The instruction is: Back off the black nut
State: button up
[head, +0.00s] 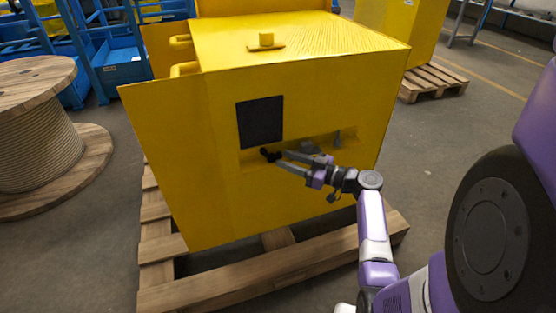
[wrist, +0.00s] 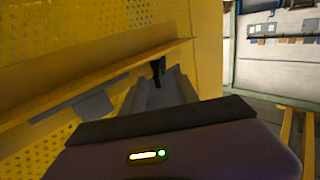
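A small black part (head: 270,154), which looks like the black nut, sits at the left end of a recess in the front of the yellow housing (head: 300,90). My gripper (head: 281,158) reaches in from the right, its fingertips close to the black part. The two grey fingers show apart. In the wrist view my gripper (wrist: 162,78) points at a dark upright piece (wrist: 157,67) that shows between or just beyond the fingertips. I cannot tell whether the fingers touch it.
A dark square panel (head: 260,122) is above the recess. Grey parts (head: 310,147) sit farther right in the recess. A yellow ledge (wrist: 90,85) runs beside the fingers in the wrist view. The housing stands on a wooden pallet (head: 250,278); a cable reel (head: 40,130) stands left.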

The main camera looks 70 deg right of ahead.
aim_at(279, 156)
jog(key=shift+w+d+b, duration=0.2)
jog(key=shift+w+b, duration=0.3)
jog(key=shift+w, duration=1.45)
grip_shut()
jog(key=shift+d+n+y+p, duration=0.2)
jog(key=shift+n+y+p, duration=0.25)
jog(key=shift+y, duration=0.15)
jog(key=shift+n+y, duration=0.25)
jog(key=shift+y, duration=0.25)
jog(key=shift+f, duration=0.1)
grip_release()
jog(key=shift+s, duration=0.2)
